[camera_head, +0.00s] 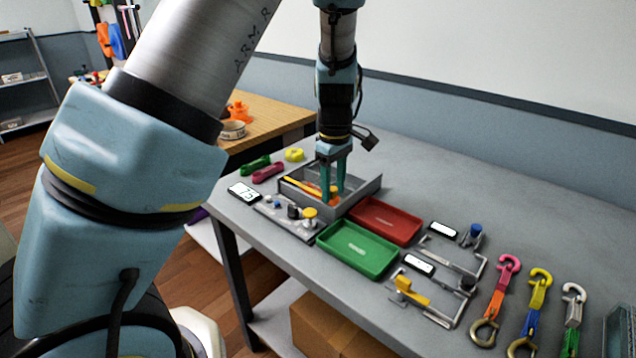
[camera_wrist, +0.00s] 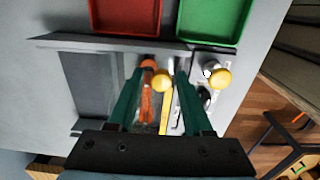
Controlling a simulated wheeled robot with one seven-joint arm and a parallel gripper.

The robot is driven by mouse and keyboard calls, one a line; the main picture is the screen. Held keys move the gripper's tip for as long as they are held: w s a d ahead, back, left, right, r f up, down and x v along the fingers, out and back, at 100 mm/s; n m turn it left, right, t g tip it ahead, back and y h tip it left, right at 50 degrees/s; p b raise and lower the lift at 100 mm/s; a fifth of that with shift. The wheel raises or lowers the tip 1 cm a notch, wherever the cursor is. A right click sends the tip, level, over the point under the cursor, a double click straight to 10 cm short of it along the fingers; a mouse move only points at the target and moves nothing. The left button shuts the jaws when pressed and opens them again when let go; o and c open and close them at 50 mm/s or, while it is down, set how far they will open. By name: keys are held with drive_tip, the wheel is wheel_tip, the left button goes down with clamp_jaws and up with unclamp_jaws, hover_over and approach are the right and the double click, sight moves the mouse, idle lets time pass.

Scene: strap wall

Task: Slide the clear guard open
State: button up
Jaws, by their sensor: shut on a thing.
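A grey open-topped box (camera_head: 362,190) stands on the bench, and its walls also show in the wrist view (camera_wrist: 90,85). The clear guard is hard to make out. A yellow strip (camera_wrist: 166,115) that looks like its edge lies over the right part of the box, with a yellow knob (camera_wrist: 163,79) at its far end. An orange piece (camera_wrist: 147,100) lies beside the strip, inside the box. My gripper (camera_head: 333,200) points down into the box, its green fingers on either side of the knob. It appears shut on this knob; the exact contact is partly hidden.
A red tray (camera_head: 385,221) and a green tray (camera_head: 357,249) sit close to the box. A fixture with a yellow knob (camera_head: 309,213) stands at its front. Pink and green straps and a yellow ring lie behind left. Clamps and hooked straps fill the right.

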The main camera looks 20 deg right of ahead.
drive_tip(key=shift+w+d+f+p, duration=0.15)
drive_tip(key=shift+w+d+p, duration=0.45)
drive_tip(key=shift+d, duration=0.55)
drive_tip(key=shift+w+d+f+p, duration=0.2)
drive_tip(key=shift+w+d+p, duration=0.35)
drive_tip(key=shift+d, duration=0.6)
drive_tip(key=shift+w+d+f+p, duration=0.15)
drive_tip(key=shift+w+d+p, duration=0.4)
drive_tip(key=shift+d, duration=0.6)
drive_tip(key=shift+w, duration=0.1)
drive_tip(key=o, duration=0.6)
drive_tip(key=shift+c, duration=0.2)
drive_tip(key=shift+w+d+r+p, duration=0.1)
drive_tip(key=shift+d+r+p, duration=0.05)
drive_tip(key=shift+r+p, duration=0.65)
wheel_tip(320, 180, up, 5)
drive_tip(key=p, duration=0.3)
drive_tip(key=shift+w+f, duration=0.1)
drive_tip(key=shift+w, duration=0.05)
